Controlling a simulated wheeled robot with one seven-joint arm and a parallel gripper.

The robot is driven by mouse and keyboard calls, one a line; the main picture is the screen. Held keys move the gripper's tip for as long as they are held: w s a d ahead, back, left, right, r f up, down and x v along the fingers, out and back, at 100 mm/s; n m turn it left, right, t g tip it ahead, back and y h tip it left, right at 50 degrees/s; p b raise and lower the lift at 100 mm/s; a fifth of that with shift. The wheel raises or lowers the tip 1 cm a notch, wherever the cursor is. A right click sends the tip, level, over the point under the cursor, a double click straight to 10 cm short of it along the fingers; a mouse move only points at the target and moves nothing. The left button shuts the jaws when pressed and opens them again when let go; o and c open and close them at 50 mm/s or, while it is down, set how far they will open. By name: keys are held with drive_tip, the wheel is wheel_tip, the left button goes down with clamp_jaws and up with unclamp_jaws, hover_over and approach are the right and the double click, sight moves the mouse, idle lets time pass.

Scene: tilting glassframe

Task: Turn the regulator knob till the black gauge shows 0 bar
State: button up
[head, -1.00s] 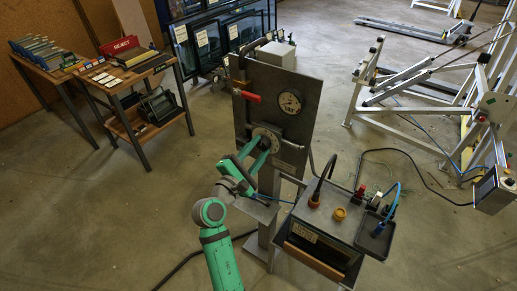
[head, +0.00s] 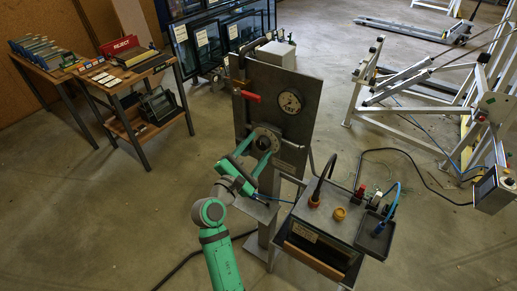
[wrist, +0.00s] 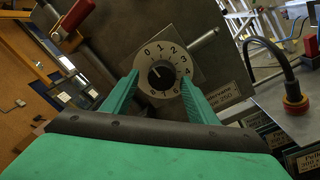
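The black regulator knob (wrist: 162,75) sits at the middle of a pale round dial plate with numbers. In the head view my gripper (head: 254,149) is at the knob on the grey panel (head: 270,78).
A red-handled lever (head: 250,96) is at the panel's left edge, above the knob. A metal rod (wrist: 203,38) sticks out right of the dial. A box with cables (head: 325,215) stands at the lower right. Open floor lies to the left.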

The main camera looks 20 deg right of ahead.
drive_tip(key=shift+d, duration=0.1)
drive_tip(key=v, duration=1)
drive_tip(key=shift+s+a, duration=0.25)
drive_tip(key=shift+a, duration=0.1)
drive_tip(key=shift+f, duration=0.1)
drive_tip(key=s+a+f+m+t+y, duration=0.1)
drive_tip(key=s+a+f+y, duration=0.2)
drive_tip(key=s+f, duration=0.3)
drive_tip(key=s+a+f+m+y, duration=0.2)
drive_tip(key=s+a+f+y, duration=0.15)
drive_tip(key=f, duration=0.35)
drive_tip(key=s+a+f+m+t+y, duration=0.1)
drive_tip(key=s+a+f+y, duration=0.25)
drive_tip(key=s+f, duration=0.3)
drive_tip(key=s+r+m+y, duration=0.1)
drive_tip(key=s+r+m, duration=0.1)
drive_tip(key=s+m, duration=0.4)
drive_tip(key=s+a+r+m+t+y, duration=0.1)
drive_tip(key=s+m, duration=0.6)
drive_tip(key=s, duration=0.8)
drive_tip(key=shift+s+a+r+m+y, duration=0.15)
drive_tip(key=shift+s+r+m+y, duration=0.15)
drive_tip(key=shift+r+y, duration=0.45)
